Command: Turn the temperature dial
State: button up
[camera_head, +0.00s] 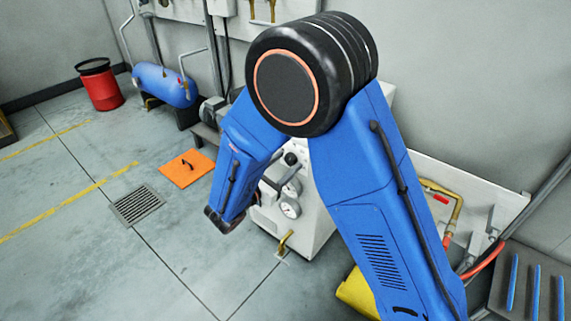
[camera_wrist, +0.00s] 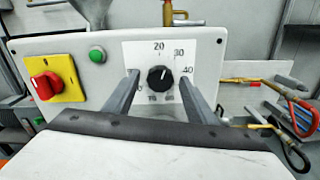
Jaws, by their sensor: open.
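The temperature dial (camera_wrist: 160,78) is a black round knob with a white pointer mark on a white scale plate (camera_wrist: 205,52). The numbers 20, 30 and 40 show around it, and lower numbers are partly hidden. My gripper (camera_wrist: 160,80) is open in the wrist view, with one grey finger on each side of the dial and a gap to it on both sides. I cannot tell whether the fingertips reach the dial's depth.
A red rotary switch (camera_wrist: 46,86) on a yellow plate and a green button (camera_wrist: 97,55) sit left of the dial. Hoses with brass fittings (camera_wrist: 262,82) are at the right. An orange floor plate (camera_head: 187,168) and a blue tank (camera_head: 165,85) stand left of the machine.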

jog(key=c, duration=1.1)
jog(key=shift+o, duration=0.3)
jog(key=shift+m, duration=0.3)
jog(key=m, duration=0.5)
jog(key=shift+m, duration=2.8)
jog(key=o, duration=1)
